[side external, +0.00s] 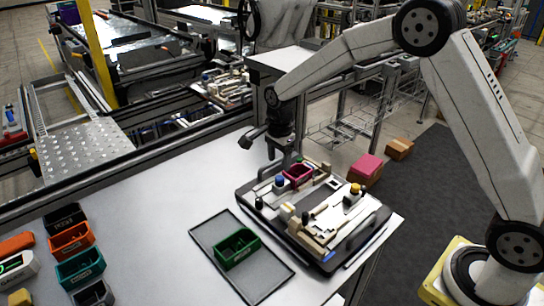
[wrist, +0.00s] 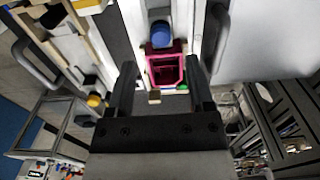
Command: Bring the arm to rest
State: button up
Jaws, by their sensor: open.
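My gripper (wrist: 161,88) is open in the wrist view, with its two dark fingers apart. A magenta bin (wrist: 165,70) shows between and beyond the fingertips; I cannot tell the exact gap to it. In the side view my gripper (side external: 283,160) hangs over the back left part of the pallet fixture (side external: 330,262), close to the magenta bin (side external: 298,174), which sits on the fixture. My arm is bent, reaching left from its base at the lower right.
A green bin (side external: 237,247) stands in a dark flat tray (side external: 207,256) on the white table. Several coloured bins, including an orange one (side external: 71,239), line the table's left. The table between is clear. A blue round part (wrist: 161,35) lies beyond the magenta bin.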

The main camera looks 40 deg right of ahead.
jog(key=shift+s, duration=0.1)
jog(key=shift+s+r+n, duration=0.25)
jog(key=shift+s+n, duration=0.3)
jog(key=shift+n, duration=0.05)
jog(key=s+d+r+n+t, duration=0.1)
jog(key=s+n+t, duration=0.1)
jog(key=s+n, duration=1.4)
jog(key=s, duration=0.4)
jog(key=shift+s+n+t, duration=0.3)
jog(key=shift+n, duration=0.1)
jog(key=shift+d+r, duration=0.1)
